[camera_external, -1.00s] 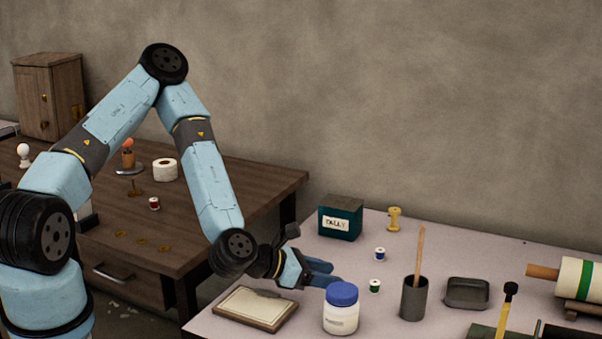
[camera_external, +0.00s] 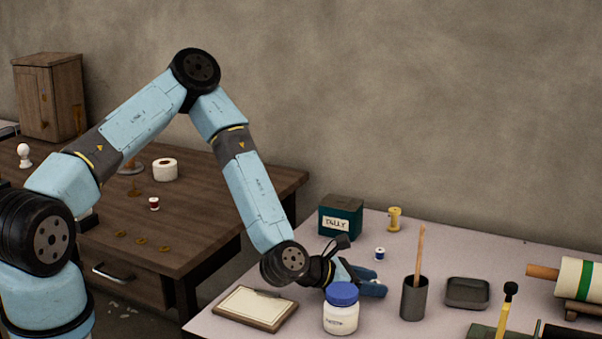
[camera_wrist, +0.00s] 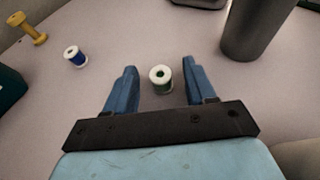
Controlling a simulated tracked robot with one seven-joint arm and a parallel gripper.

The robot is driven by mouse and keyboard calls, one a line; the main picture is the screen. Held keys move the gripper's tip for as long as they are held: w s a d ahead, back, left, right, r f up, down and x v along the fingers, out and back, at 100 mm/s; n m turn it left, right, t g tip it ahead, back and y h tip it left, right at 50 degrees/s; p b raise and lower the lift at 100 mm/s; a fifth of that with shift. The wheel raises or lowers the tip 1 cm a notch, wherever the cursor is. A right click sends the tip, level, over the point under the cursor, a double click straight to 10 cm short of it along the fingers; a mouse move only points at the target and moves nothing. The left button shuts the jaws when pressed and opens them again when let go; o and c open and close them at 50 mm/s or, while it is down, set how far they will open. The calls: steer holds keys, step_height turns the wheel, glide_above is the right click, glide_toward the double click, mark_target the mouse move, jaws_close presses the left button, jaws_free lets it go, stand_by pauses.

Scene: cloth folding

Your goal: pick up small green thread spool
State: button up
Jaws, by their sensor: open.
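The small green thread spool (camera_wrist: 161,79) stands upright on the table between the two blue fingers of my gripper (camera_wrist: 158,82) in the wrist view. The fingers are apart, with a gap on each side of the spool; the right finger is closer to it. In the external view my gripper (camera_external: 372,282) is low over the table, behind the white jar, and it hides the green spool.
A blue thread spool (camera_external: 379,254) and a yellow spool (camera_external: 394,219) stand behind my gripper. A white jar with a blue lid (camera_external: 341,308) is close in front. A grey cup with a stick (camera_external: 413,299) stands to the right. A teal box (camera_external: 340,218) is behind.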

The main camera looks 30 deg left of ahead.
steer(key=shift+c, duration=0.2)
jaws_close()
stand_by(0.4)
